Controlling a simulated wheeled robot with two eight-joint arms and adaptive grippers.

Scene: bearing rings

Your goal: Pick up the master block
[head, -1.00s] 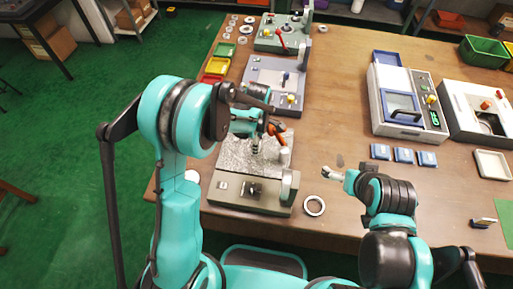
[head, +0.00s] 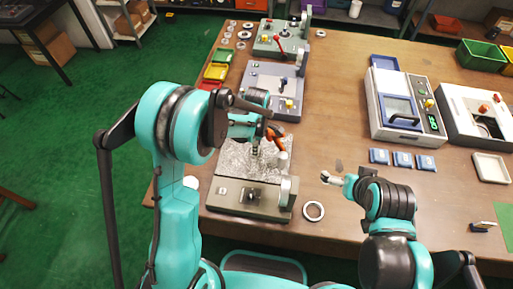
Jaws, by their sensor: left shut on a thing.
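I cannot tell for certain which thing is the master block. A small dark-and-metal block (head: 482,227) lies by the right table edge, far from both grippers.
A loose metal ring (head: 314,211) lies beside the near machine. Two more machines stand behind it. A white device (head: 402,104) with a green display and a pale tray (head: 491,168) stand at right. Coloured bins (head: 215,72) line the left edge. The table's middle is clear.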

